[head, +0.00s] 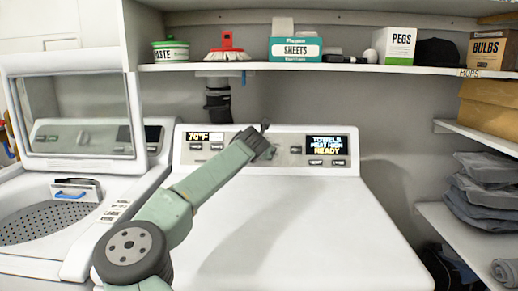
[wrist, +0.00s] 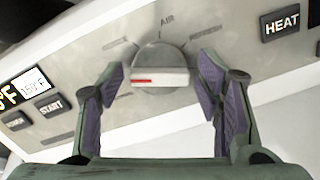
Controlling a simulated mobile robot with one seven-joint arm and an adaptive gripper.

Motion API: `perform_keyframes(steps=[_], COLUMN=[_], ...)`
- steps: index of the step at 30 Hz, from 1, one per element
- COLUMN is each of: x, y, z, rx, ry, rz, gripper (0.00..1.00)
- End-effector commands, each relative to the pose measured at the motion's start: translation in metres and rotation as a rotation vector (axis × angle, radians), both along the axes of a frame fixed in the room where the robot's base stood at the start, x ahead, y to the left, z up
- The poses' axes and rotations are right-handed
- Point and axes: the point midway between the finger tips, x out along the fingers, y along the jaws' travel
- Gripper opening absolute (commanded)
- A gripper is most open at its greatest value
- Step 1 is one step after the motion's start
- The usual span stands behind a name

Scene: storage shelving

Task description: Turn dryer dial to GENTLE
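The dryer (head: 290,225) is white, with a control panel along its back edge. In the wrist view its dial (wrist: 160,52) is a round grey knob with a pale bar grip and a red mark on the bar's left part. "AIR" is printed above the knob; fainter labels to its upper left and upper right are too blurred to read surely. My gripper (wrist: 161,72) is open, with one finger on each side of the dial; I cannot tell whether they touch it. In the head view my gripper (head: 262,143) is at the panel's middle and largely hides the dial.
The panel has a right display (head: 328,144) reading "TOWELS HEAT HIGH READY", a START button (wrist: 48,106) and a HEAT button (wrist: 281,22). A washer with a raised lid (head: 82,100) stands left. A loaded shelf (head: 300,67) hangs above; side shelves with folded cloths (head: 485,190) are right.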

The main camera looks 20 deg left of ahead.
Motion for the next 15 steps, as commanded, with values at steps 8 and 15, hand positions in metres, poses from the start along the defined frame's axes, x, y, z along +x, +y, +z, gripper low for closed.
perform_keyframes(steps=[8,15], x=[-0.0001,-0.0002], y=[-0.0002,-0.0003], z=[0.0004,0.0005], rx=[0.0,0.0], ry=[0.0,0.0], rz=[0.0,0.0], gripper=[0.38,0.22])
